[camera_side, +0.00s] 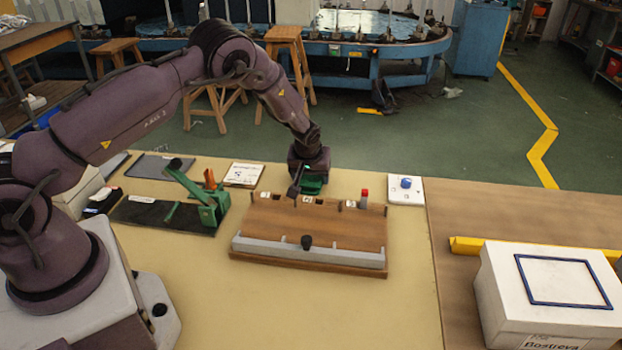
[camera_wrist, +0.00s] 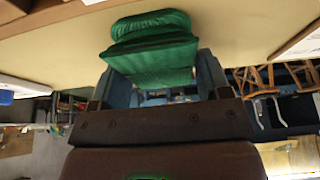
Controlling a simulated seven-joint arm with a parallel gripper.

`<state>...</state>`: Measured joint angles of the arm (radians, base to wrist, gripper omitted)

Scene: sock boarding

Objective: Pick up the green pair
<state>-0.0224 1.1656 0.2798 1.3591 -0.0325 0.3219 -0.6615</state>
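The green pair (camera_wrist: 152,45) is a thick folded green cloth bundle in the wrist view. It fills the space between the two fingers of my gripper (camera_wrist: 165,80), which look closed against its sides. In the side view my gripper (camera_side: 311,174) points down at the far edge of the wooden board, and the green pair (camera_side: 312,186) shows below it. The finger contact is too small to make out there, and I cannot tell whether the pair touches the surface below.
The wooden board (camera_side: 335,228) has a grey bar (camera_side: 285,249) with a black knob along its front. A green lever device (camera_side: 208,208) stands to its left. A white pad with a blue button (camera_side: 405,184) is at right, and a white box (camera_side: 530,318) farther right. The front table is clear.

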